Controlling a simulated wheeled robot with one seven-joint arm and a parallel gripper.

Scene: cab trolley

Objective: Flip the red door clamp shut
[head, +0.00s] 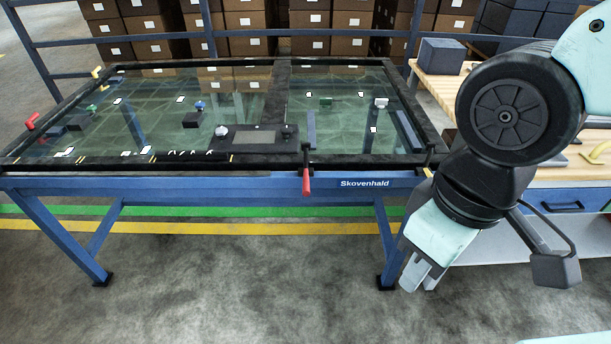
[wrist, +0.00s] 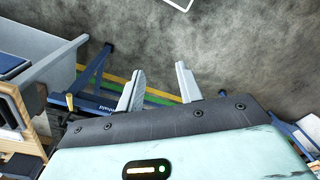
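A glass door in a black frame (head: 140,160) lies flat on a blue trolley (head: 230,187) marked "Skovenhald" in the head view. A clamp with a red handle (head: 306,182) sits at the middle of the front edge, its red grip hanging down and its dark part reaching up. Another red handle (head: 32,121) sticks out at the left edge. My gripper (head: 420,280) hangs below and right of the front red handle, apart from it, beside the right front leg. In the wrist view my gripper (wrist: 159,85) shows two spread fingers with nothing between them.
A yellow handle (head: 97,72) is at the back left corner. A wooden-topped bench (head: 437,90) with a grey block (head: 442,56) stands right of the trolley, close to my arm. Shelves of brown boxes (head: 337,42) stand behind. The floor (head: 240,270) in front is clear.

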